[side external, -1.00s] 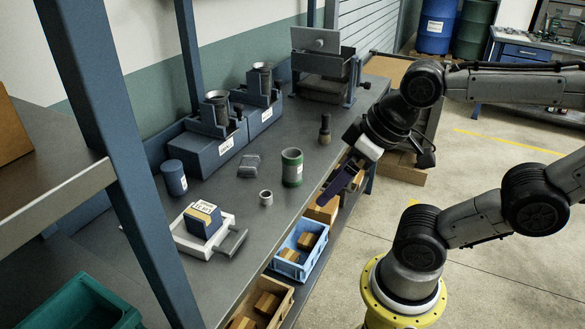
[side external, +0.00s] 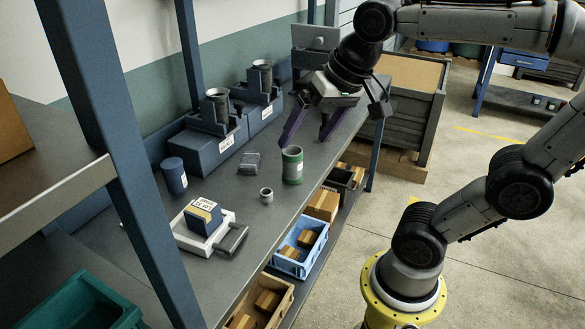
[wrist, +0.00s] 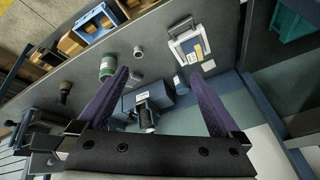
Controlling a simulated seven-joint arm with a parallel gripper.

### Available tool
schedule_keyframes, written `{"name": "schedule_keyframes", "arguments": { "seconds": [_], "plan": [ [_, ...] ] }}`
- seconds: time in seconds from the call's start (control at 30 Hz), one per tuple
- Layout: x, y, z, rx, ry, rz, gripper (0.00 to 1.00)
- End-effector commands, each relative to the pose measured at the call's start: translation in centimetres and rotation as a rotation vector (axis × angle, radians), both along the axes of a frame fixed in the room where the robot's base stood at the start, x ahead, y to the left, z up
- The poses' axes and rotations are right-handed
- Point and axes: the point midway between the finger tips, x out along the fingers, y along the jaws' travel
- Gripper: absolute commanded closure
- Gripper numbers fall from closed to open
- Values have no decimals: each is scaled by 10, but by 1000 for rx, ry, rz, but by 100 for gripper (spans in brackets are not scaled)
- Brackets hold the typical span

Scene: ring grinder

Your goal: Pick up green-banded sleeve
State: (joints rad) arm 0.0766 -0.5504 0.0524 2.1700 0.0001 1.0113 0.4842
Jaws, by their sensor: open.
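The green-banded sleeve (side external: 292,166) stands upright on the grey workbench in the side view, a grey cylinder with green bands and a pale label. It also shows in the wrist view (wrist: 107,67), left of the left finger's tip. My gripper (side external: 306,143) is open and empty above the bench, behind and above the sleeve, with its purple fingers spread apart and pointing down. In the wrist view my gripper (wrist: 157,70) has its fingers wide apart, with nothing between them touching either one. The sleeve is apart from both fingers.
A small grey ring (side external: 266,195) stands close to the sleeve. A white tray (side external: 226,217) with a blue box is at the front left. Blue grinder units (side external: 215,152) line the back. A blue bin (side external: 302,240) sits below the bench edge.

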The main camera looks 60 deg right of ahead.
Motion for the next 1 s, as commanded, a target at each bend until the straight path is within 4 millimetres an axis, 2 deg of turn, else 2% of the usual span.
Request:
{"name": "schedule_keyframes", "arguments": {
  "seconds": [0.03, 0.13, 0.27, 0.37, 0.5, 0.6, 0.7, 0.83, 1.0],
  "plan": [
    [17, -8, 4, 22, 23, -70, 0],
    [49, -29, 8, 68, 66, -222, 0],
    [94, -67, 1, 124, 128, -428, 0],
    [123, -103, -15, 159, 180, -574, 0],
    [151, -158, -51, 198, 257, -744, 0],
    [160, -193, -80, 216, 309, -819, 0],
    [159, -218, -107, 230, 357, -868, 0],
    [150, -234, -131, 244, 406, -909, 0],
    [146, -239, -147, 248, 412, -922, 0]
  ]
}}
